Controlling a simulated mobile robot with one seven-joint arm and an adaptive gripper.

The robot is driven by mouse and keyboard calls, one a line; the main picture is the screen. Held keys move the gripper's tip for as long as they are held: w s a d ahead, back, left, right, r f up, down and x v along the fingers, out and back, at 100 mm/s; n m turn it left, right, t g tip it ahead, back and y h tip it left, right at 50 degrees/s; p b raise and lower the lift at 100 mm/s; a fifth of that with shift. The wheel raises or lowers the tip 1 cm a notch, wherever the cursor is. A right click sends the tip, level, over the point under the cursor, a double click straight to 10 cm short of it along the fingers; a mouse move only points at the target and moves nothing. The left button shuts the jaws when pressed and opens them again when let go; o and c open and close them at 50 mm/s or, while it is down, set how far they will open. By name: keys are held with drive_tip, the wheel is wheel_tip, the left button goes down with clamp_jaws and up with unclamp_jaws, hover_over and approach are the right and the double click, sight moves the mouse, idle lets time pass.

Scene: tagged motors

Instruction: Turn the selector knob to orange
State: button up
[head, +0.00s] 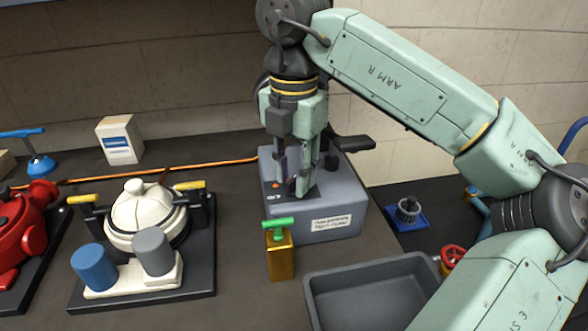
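A blue-grey box (335,222) stands on the dark bench in the middle, with a white label on its front too small to read. Its top bears a small orange mark (276,184) and white characters at the left. My gripper (298,187) points straight down over the top of this box, with its fingertips at or close to the surface, just right of the orange mark. The selector knob is not clearly visible; my fingers cover that spot. I cannot tell whether the fingers touch or hold anything between them.
A gold block with a green handle (280,255) stands in front of the box. A grey tray (372,291) is at the front right. A white motor unit (145,215) and a red one (25,222) stand left. An orange cable (215,164) runs along the back.

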clamp_jaws()
drive_tip(key=shift+n, duration=0.3)
idle(0.3)
drive_tip(key=n+b, duration=0.1)
drive_tip(key=n, duration=0.1)
drive_tip(key=shift+n, duration=0.4)
drive_tip(key=n, duration=0.4)
drive_tip(key=shift+a+n+b, duration=0.15)
drive_tip(key=shift+n+b, duration=0.15)
drive_tip(key=shift+b, duration=0.1)
drive_tip(key=n, duration=0.5)
drive_tip(key=shift+a, duration=0.1)
drive_tip(key=shift+n, duration=2.4)
